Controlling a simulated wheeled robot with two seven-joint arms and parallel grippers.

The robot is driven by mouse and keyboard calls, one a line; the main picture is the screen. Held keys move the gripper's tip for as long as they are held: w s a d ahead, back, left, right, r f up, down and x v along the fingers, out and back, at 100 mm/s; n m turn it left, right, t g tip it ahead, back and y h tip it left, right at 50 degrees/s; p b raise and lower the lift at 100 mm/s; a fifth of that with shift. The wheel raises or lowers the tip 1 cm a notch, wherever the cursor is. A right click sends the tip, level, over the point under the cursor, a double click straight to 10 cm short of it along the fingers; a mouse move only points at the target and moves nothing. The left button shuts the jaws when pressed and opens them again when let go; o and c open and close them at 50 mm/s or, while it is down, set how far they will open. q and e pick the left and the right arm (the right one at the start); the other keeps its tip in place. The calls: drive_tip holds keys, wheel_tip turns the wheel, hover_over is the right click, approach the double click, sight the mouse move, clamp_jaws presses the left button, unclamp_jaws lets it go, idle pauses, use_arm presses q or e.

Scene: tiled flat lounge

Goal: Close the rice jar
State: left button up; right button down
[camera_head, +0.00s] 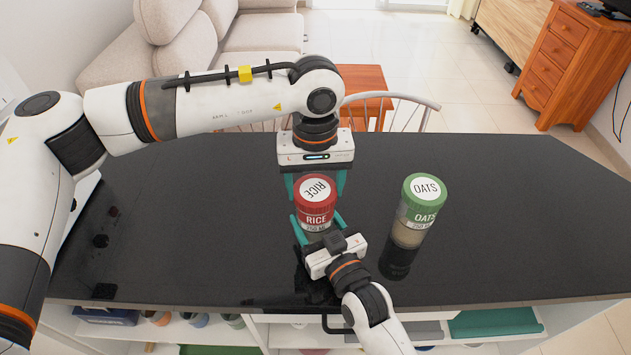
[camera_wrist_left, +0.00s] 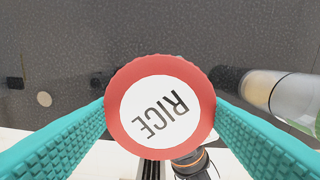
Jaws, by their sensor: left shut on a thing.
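The rice jar (camera_head: 316,222) stands upright on the black counter, its RICE label facing me. Its red lid (camera_head: 315,190), marked RICE, sits at the top of the jar; whether it is fully seated I cannot tell. The lid fills the middle of the left wrist view (camera_wrist_left: 160,108) and hides the jar below. My left gripper (camera_head: 316,184) comes from the far side, its teal fingers shut on the lid's two sides. My right gripper (camera_head: 318,222) comes from the near side, its teal fingers closed around the jar's body below the lid.
A green-lidded oats jar (camera_head: 415,210) stands to the right on the black counter (camera_head: 500,220). The counter is clear farther right and at left. A white chair back (camera_head: 395,108) and a wooden table (camera_head: 362,82) are beyond the far edge. Shelves lie below the near edge.

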use_arm(q)
drive_tip(key=m, duration=1.3)
drive_tip(key=shift+w, duration=0.1)
drive_tip(key=o, duration=1)
drive_tip(key=shift+o, duration=0.2)
drive_tip(key=shift+r, duration=2.25)
drive_tip(key=shift+c, duration=0.3)
